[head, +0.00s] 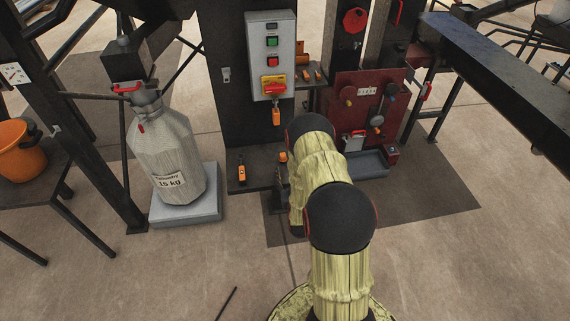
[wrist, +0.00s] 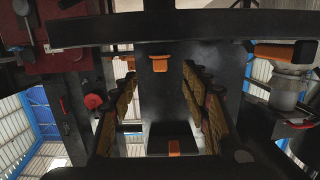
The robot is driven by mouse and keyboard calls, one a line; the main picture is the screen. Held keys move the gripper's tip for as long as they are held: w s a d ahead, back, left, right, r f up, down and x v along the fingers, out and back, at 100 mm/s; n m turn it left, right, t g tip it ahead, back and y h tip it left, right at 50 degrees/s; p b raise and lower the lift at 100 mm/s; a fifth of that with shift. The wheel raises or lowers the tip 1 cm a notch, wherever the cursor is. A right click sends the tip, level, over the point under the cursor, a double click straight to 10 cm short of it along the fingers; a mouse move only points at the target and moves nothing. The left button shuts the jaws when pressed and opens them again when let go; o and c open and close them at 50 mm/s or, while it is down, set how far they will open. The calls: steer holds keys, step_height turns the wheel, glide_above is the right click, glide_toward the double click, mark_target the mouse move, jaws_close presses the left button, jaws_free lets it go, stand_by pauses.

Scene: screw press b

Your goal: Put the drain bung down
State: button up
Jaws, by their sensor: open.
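My gripper (wrist: 159,82) is open in the wrist view, which looks upside down, with a ribbed finger on each side and nothing between the pads. A small orange piece (wrist: 159,64), which may be the drain bung, sits at the edge of a dark shelf, just beyond and between the fingertips. It appears apart from both fingers. In the head view this orange piece (head: 283,156) shows beside my arm on the low dark shelf (head: 255,182). My arm hides the gripper in the head view.
An orange-handled tool (head: 242,172) lies on the same shelf. A grey control box (head: 271,57) with an orange padlock (head: 277,116) hangs above. A wrapped canister (head: 166,155) stands left; a red panel (head: 362,100) and grey tray (head: 367,164) are right.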

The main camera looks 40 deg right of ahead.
steer(key=w+a+r+n+g+y, duration=0.1)
steer(key=w+a+r+y, duration=0.15)
steer(key=r, duration=0.35)
steer(key=w+a+r+n+y, duration=0.1)
steer(key=w+a+r, duration=0.3)
steer(key=r, duration=0.3)
steer(key=s+a+r+n+g+y, duration=0.1)
steer(key=a+r+g+y, duration=0.1)
steer(key=a+r, duration=1.05)
steer(key=s+a+r+n+g+y, duration=0.1)
steer(key=s+a+r, duration=0.4)
steer(key=s+r, duration=0.15)
steer(key=s+a+r+n+g+y, duration=0.1)
steer(key=s+a+r+g, duration=0.1)
steer(key=s+a+r, duration=0.45)
steer(key=s+a+r+n+g+y, duration=0.1)
steer(key=s+a+g, duration=0.1)
steer(key=s, duration=1.6)
steer(key=shift+s+a+r, duration=0.15)
steer(key=shift+s+a, duration=0.15)
steer(key=shift+a, duration=0.35)
steer(key=shift+p, duration=0.3)
